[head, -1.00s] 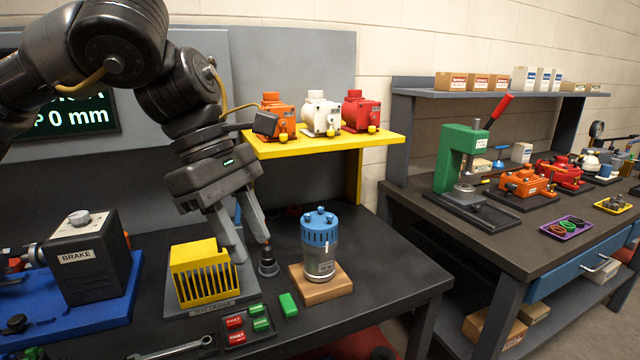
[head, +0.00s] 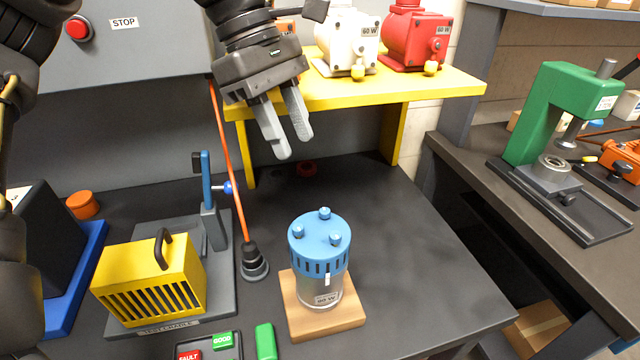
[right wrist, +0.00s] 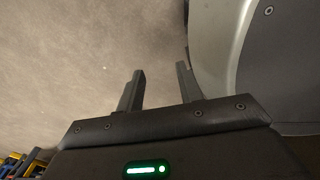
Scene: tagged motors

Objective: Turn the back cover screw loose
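A motor with a blue slotted cover (head: 319,246) and a silver body (head: 322,290) stands upright on a wooden block (head: 349,318) on the dark bench. Three blue screw heads rise from its top: one at the back (head: 324,213), one at the left (head: 298,232) and one at the front right (head: 336,238). My left gripper (head: 293,147) hangs above and behind the motor, clear of it. Its fingers point down with a gap between them and nothing in it. My right gripper (right wrist: 159,85) shows only in the right wrist view, fingers apart and empty, above plain floor.
Left of the motor stand a black cone-shaped tool (head: 253,262) on an orange cord and a yellow slotted box (head: 151,282) on a grey base. A yellow shelf (head: 449,84) with motors is behind. The bench right of the motor is clear.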

